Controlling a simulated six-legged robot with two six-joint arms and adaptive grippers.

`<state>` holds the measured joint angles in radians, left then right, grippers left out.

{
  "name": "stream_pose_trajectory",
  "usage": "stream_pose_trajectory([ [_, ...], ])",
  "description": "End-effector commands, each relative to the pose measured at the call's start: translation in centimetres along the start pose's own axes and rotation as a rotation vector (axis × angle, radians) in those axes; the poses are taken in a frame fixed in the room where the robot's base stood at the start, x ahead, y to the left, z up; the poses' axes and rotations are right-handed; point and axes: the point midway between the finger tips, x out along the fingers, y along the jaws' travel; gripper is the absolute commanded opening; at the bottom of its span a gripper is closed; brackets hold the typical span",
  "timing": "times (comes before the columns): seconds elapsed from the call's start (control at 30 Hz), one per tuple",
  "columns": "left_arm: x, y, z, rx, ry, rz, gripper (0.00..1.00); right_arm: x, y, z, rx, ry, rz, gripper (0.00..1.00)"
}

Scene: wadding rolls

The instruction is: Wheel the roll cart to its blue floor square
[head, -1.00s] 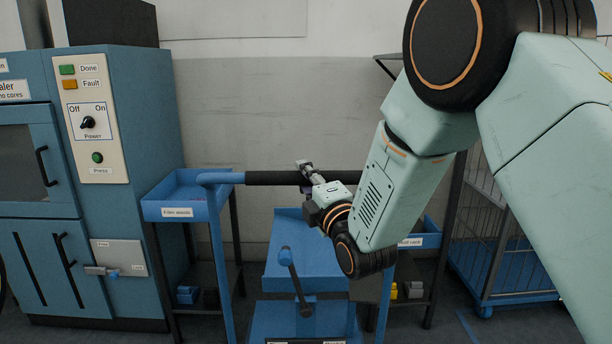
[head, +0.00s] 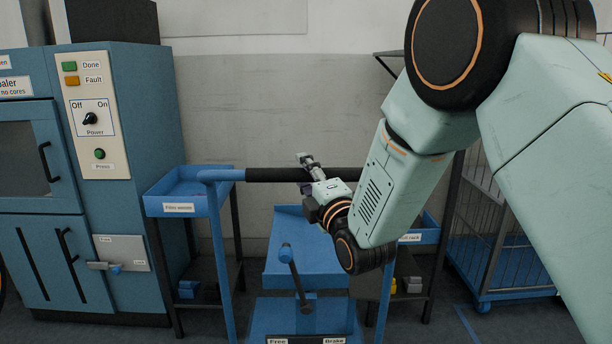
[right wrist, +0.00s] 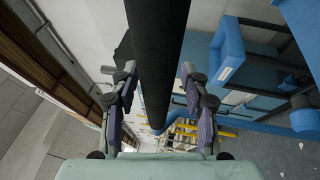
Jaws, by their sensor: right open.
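The roll cart has a blue frame (head: 217,250) and a black-sleeved push handle (head: 265,175) across its top. My right gripper (head: 306,173) is at the middle of this handle. In the right wrist view the black handle (right wrist: 157,50) passes between the open fingers of my right gripper (right wrist: 157,85), with gaps showing on both sides. A lever with a blue knob (head: 286,252) leans left above the plates marked Free (head: 278,341) and Brake (head: 334,341). A blue line (head: 466,325) shows on the floor at right; I cannot tell whether it belongs to the square. My left gripper is out of view.
A blue baler cabinet (head: 145,130) stands at left. A stand with a blue tray (head: 178,209) is beside it, behind the cart. A wire cage trolley (head: 500,265) stands at right, and another blue tray (head: 430,236) shows partly behind my arm.

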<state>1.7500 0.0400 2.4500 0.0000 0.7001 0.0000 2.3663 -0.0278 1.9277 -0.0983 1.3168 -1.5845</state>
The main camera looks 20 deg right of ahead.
Motion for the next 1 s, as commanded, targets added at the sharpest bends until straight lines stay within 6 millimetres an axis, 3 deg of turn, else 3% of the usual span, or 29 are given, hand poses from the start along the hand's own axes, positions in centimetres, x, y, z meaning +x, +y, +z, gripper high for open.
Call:
stream_pose_trajectory([
  [0.43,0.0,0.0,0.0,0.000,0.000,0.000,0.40,-1.1,0.1,-0.1,0.000,0.000,-0.001,0.50],
  [1.0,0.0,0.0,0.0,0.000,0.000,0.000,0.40,-10.7,0.1,0.0,0.001,-0.002,-0.001,0.50],
])
